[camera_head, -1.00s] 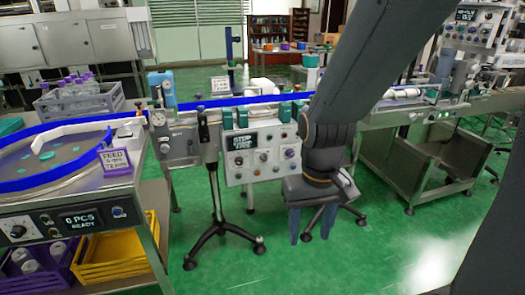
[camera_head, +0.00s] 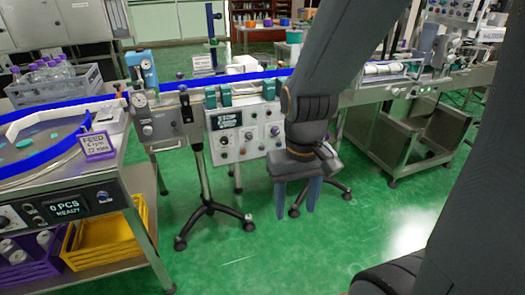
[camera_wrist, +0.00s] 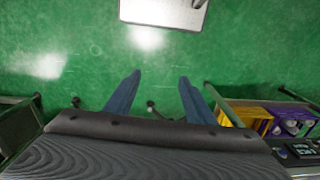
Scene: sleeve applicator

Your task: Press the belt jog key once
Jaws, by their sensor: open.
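My gripper (camera_head: 296,197) hangs with its two blue fingers pointing down, apart and empty, over the green floor in front of the conveyor stand. It also shows in the wrist view (camera_wrist: 157,100), with only floor and a stand foot between the fingers. The control panel (camera_head: 229,155) is a pale box under the belt, left of my gripper, with a small dark display (camera_head: 226,121) and several knobs or buttons. My arm covers the area right of the panel. I cannot tell which control is the belt jog key. My gripper does not touch the panel.
A feeder table (camera_head: 142,215) with a "0 PCS READY" display (camera_head: 68,206) stands at left. A yellow crate (camera_head: 105,238) is below it. A tripod stand (camera_head: 205,190) stands before the panel. A steel conveyor frame (camera_head: 410,120) is at right. The floor in front is clear.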

